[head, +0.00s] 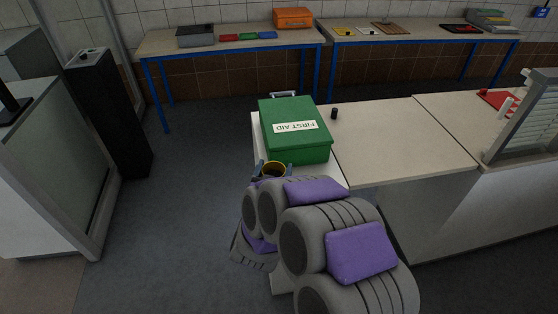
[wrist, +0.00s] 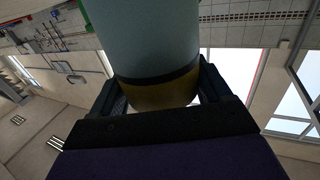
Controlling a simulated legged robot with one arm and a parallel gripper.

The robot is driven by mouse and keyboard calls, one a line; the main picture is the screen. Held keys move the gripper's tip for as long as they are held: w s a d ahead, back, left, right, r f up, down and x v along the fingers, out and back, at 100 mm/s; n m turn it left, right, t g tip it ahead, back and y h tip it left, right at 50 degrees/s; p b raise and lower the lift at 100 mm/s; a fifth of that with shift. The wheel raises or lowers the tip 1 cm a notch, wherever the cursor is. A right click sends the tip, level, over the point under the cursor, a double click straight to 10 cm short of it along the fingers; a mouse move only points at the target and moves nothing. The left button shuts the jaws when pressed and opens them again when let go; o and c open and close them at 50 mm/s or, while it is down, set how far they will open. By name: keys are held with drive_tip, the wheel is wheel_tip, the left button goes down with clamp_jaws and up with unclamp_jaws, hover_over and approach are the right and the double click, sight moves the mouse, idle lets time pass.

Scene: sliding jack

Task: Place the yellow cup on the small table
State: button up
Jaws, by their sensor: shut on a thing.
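The yellow cup (head: 273,170) is upright between the fingers of my gripper (head: 273,172), close to the near side of the green first aid box. My gripper is shut on the cup. In the wrist view, the cup's yellow part (wrist: 158,95) sits between the two dark fingers (wrist: 158,92), with a dark band and a pale grey-blue surface above it. A small white-topped table (head: 337,177) is under and around the green box. My arm hides its near part, and I cannot tell whether the cup touches it.
The green first aid box (head: 295,130) takes up much of the small table. A small black item (head: 334,113) stands to its right, by a long beige counter (head: 410,140). A black cabinet (head: 110,120) stands at the left. Blue-legged tables (head: 230,50) line the back wall.

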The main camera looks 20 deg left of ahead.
drive_tip(key=s+p, duration=0.2)
drive_tip(key=s, duration=0.9)
drive_tip(key=w+d+r+m+h, duration=0.1)
drive_tip(key=w+d+r, duration=0.3)
drive_tip(key=w+d, duration=0.5)
drive_tip(key=w+d+r+h, duration=0.1)
drive_tip(key=w+d+r, duration=0.45)
drive_tip(key=w, duration=0.75)
drive_tip(key=w+d+r, duration=0.2)
drive_tip(key=w+d, duration=0.1)
drive_tip(key=d, duration=0.5)
drive_tip(key=w+d+r, duration=0.2)
drive_tip(key=d+r, duration=0.1)
drive_tip(key=d, duration=0.4)
drive_tip(key=w+d+r, duration=0.2)
drive_tip(key=w+d, duration=0.1)
drive_tip(key=d, duration=0.5)
drive_tip(key=s+f, duration=0.4)
drive_tip(key=f, duration=0.3)
drive_tip(key=s+f, duration=0.4)
drive_tip(key=f, duration=0.4)
drive_tip(key=shift+s+a+f+m+h, duration=0.15)
drive_tip(key=shift+a+f+m+h, duration=0.05)
drive_tip(key=shift+m+h, duration=0.2)
